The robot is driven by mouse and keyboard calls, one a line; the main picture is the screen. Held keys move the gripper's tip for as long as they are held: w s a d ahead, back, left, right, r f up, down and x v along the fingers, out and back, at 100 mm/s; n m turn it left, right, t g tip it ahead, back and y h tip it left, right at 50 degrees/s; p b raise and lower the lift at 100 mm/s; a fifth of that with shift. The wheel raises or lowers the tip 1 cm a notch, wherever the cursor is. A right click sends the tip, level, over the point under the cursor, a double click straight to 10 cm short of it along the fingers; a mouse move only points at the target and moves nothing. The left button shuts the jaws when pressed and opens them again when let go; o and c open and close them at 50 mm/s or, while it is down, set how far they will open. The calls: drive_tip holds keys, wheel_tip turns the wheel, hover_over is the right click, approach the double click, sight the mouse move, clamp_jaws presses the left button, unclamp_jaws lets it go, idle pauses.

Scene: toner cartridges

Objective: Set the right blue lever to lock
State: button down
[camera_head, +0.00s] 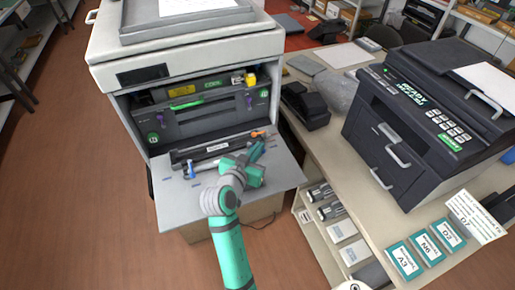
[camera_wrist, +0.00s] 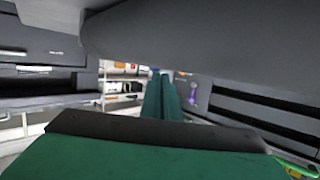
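The printer (camera_head: 120,62) stands with its front panel (camera_head: 180,208) folded down. Inside its bay, a dark unit (camera_head: 200,118) carries a blue-purple lever (camera_head: 249,103) at its right end and another (camera_head: 158,122) at its left. A purple-blue lever (camera_wrist: 192,95) also shows in the wrist view, right of my fingers. My gripper (camera_head: 257,148) is above the right part of the folded panel, below and apart from the right lever. In the wrist view its two green fingers (camera_wrist: 161,98) lie side by side, shut with nothing visible between them. The lever's lock marking is too small to read.
A dark toner cartridge (camera_head: 212,148) lies on the panel, with a blue tab (camera_head: 190,169) at its left and an orange part (camera_head: 258,133) at its right, close to my gripper. A black printer (camera_head: 405,125) stands on the right counter. Floor is clear at left.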

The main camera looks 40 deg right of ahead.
drive_tip(key=shift+w+a, duration=0.2)
drive_tip(key=shift+a, duration=0.25)
idle(0.7)
idle(1.3)
drive_tip(key=d+r, duration=0.2)
drive_tip(key=r, duration=0.1)
drive_tip(key=shift+s+d+r, duration=0.1)
drive_tip(key=shift+d+r, duration=0.1)
drive_tip(key=shift+r, duration=0.1)
drive_tip(key=w+a+r, duration=0.1)
drive_tip(key=a+r, duration=0.1)
drive_tip(key=a, duration=0.7)
drive_tip(key=shift+w+a+r, duration=0.2)
drive_tip(key=shift+w+a, duration=0.05)
drive_tip(key=shift+w, duration=0.1)
